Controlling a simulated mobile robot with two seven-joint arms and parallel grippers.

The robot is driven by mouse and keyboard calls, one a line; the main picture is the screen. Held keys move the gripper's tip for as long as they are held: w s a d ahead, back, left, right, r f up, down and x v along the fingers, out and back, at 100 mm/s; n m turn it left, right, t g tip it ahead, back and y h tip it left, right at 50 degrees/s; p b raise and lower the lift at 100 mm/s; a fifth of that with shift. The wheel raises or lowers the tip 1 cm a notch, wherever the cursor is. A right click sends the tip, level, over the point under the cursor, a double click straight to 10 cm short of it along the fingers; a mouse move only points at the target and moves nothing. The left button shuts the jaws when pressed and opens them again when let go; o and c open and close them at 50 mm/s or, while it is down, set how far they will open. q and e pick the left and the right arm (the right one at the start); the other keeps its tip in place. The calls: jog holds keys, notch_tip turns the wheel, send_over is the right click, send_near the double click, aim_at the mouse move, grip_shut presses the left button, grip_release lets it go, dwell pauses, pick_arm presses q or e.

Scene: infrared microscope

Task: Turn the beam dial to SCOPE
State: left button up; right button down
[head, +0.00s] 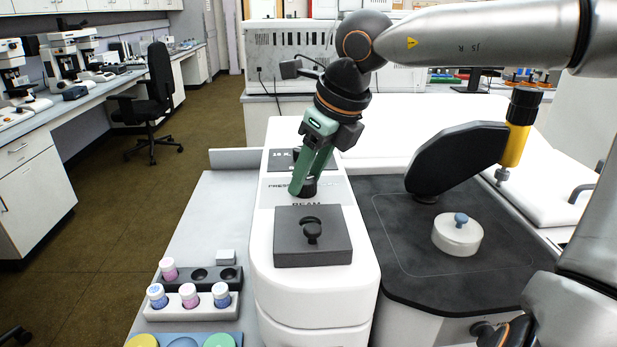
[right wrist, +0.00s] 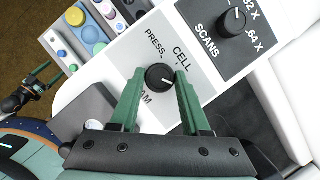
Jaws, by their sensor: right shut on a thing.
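The beam dial (right wrist: 160,77) is a round black knob with a white pointer line, on a white panel. My right gripper (head: 306,191) has its green fingers around this knob, shut on it. The right wrist view shows the knob between the fingertips. The pointer line aims right and slightly down there. The words PRESS. and CELL (right wrist: 182,56) are legible beside the knob; BEAM (head: 307,204) is in front of it. No SCOPE mark is legible; a finger covers part of the panel. My left gripper (right wrist: 43,77) shows small at the left of the wrist view, its opening unclear.
Behind the beam dial is a dark panel with the SCANS dial (right wrist: 232,22). In front stands a dark block (head: 312,255) with a black knob. Vials in racks (head: 190,310) stand left. A white round container (head: 457,240) sits right, on the dark plate (head: 400,275).

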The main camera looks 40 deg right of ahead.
dwell(0.3)
jog(key=shift+c, duration=1.9)
grip_release()
jog(key=p+v, duration=0.2)
jog(key=v, duration=1)
jog(key=shift+r, duration=0.3)
